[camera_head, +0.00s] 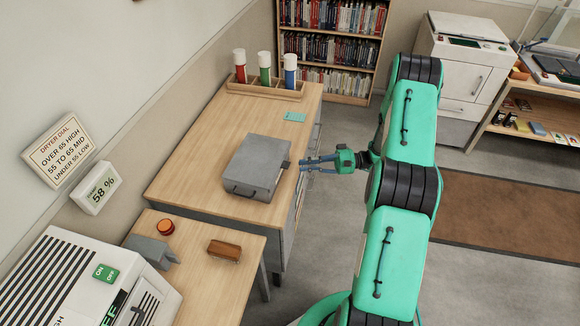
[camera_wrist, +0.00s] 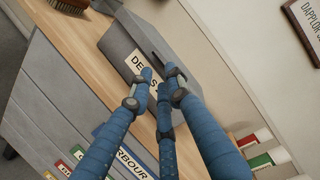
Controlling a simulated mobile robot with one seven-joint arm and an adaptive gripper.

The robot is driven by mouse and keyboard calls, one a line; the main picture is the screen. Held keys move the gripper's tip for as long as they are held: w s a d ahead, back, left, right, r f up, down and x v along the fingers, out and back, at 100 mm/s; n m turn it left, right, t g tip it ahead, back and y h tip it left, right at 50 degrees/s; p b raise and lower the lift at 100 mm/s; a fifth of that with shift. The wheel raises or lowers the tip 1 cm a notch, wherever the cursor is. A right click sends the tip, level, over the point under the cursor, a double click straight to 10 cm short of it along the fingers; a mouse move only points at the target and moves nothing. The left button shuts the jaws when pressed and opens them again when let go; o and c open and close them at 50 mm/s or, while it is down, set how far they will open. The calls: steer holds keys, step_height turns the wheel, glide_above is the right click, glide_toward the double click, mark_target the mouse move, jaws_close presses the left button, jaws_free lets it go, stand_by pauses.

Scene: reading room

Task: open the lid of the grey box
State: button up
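The grey box (camera_head: 256,167) sits on the wooden desk top, and its lid is closed. A dark handle shows on its near side, and a small dark tab sticks out on its right side. In the wrist view the box (camera_wrist: 125,35) carries a white label, partly hidden by my fingers. My gripper (camera_head: 303,164) is just right of the box, its blue fingers pointing left at the tab side. In the wrist view the fingertips (camera_wrist: 160,78) are close together in front of the label. Nothing shows between them. I cannot tell whether they touch the box.
Grey floor is clear right of the desk.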

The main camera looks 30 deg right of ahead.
steer(key=x, duration=0.6)
steer(key=shift+w+a, duration=0.15)
steer(key=shift+a, duration=0.05)
steer(key=shift+c, duration=0.5)
jaws_close()
